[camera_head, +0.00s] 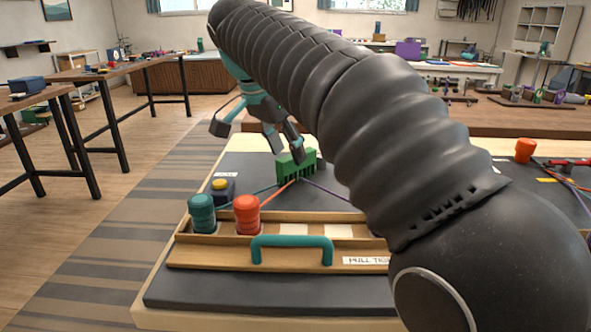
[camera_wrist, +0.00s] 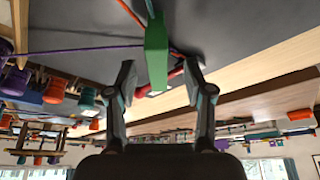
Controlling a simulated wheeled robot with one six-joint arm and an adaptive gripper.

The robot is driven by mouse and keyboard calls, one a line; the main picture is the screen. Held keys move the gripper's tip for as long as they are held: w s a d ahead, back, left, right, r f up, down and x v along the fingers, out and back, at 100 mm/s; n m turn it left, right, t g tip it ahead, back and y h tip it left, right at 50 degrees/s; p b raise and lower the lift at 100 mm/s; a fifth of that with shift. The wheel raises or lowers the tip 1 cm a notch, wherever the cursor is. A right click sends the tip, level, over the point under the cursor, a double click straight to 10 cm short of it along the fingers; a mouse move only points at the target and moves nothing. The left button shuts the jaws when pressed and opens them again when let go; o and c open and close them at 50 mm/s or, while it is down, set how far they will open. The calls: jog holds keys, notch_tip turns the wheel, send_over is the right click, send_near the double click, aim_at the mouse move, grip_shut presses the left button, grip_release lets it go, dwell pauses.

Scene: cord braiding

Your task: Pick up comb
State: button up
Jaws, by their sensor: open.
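The green comb (camera_head: 297,163) stands upright, teeth down, on the dark mat of the workboard, with coloured cords running to it. My gripper (camera_head: 258,140) is open and empty just behind and to the left of the comb in the head view. In the wrist view the comb (camera_wrist: 156,55) lies ahead, in line with the gap between my open fingers (camera_wrist: 160,78). I cannot tell whether a finger touches it. My arm crosses the head view and hides the board's right side.
A teal spool (camera_head: 202,213) and an orange spool (camera_head: 246,213) stand in a wooden tray (camera_head: 220,257) with a teal handle (camera_head: 291,241). A yellow button (camera_head: 221,185) sits behind them. Another orange spool (camera_head: 525,150) stands at the right. Cords cross the mat near the comb.

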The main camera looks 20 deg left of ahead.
aim_at(297, 167)
jog(key=x, duration=0.2)
jog(key=b+x, duration=0.1)
jog(key=x, duration=0.2)
jog(key=shift+w+d, duration=0.15)
jog(key=shift+d, duration=0.1)
jog(key=shift+r, duration=0.1)
grip_shut()
